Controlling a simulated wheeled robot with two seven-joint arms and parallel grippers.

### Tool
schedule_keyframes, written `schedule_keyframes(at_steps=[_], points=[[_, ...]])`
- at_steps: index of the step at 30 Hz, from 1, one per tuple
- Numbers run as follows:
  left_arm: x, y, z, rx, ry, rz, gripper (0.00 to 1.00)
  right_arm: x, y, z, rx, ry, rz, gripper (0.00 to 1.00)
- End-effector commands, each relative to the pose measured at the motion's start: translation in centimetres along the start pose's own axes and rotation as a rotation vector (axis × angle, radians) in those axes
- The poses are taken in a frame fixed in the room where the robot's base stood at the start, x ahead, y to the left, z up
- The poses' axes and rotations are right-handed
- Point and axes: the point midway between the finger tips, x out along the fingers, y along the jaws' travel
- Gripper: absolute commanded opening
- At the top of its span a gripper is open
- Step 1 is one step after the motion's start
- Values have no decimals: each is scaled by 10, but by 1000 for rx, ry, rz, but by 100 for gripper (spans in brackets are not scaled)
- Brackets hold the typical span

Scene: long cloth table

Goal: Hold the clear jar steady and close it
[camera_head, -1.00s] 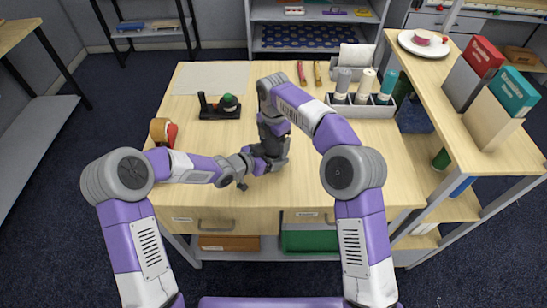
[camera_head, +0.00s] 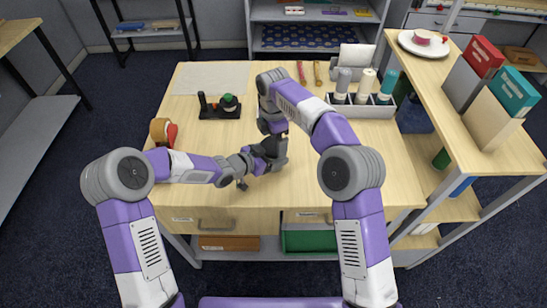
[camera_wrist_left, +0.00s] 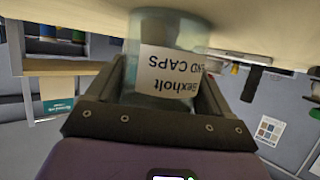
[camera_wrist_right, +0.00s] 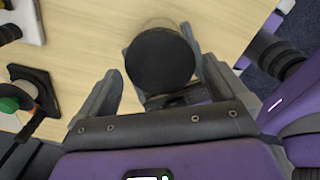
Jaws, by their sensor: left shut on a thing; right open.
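The clear jar (camera_wrist_left: 165,35) with a white label reading "Bexholt END CAPS" shows in the left wrist view, upside down in the picture. My left gripper (camera_wrist_left: 165,75) is shut around its sides, close to the table top. In the right wrist view a dark round lid (camera_wrist_right: 160,62) covers the jar's top from above; whether it is seated or loose I cannot tell. In the head view my right arm and hands hide the jar.
On the table (camera_head: 200,135), a black stand with a green-topped item (camera_head: 228,104) is at back left. A tray of bottles (camera_head: 363,107) is at back right. An orange-and-red item (camera_head: 163,132) is at the left edge. The table's right front is clear.

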Motion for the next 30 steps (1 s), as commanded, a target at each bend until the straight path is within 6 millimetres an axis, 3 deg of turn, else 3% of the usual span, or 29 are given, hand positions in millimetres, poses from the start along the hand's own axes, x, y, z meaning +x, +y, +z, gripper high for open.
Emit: schedule_keyframes(at_steps=[7, 19, 30], points=[[0, 0, 0, 0, 0, 0, 0, -29, 0, 0, 0, 1, 2, 100], [0, 0, 0, 0, 1, 0, 0, -32, 0, -1, -16, 0, 1, 100], [0, 0, 0, 0, 1, 0, 0, -60, 1, -2, -257, 1, 0, 100]])
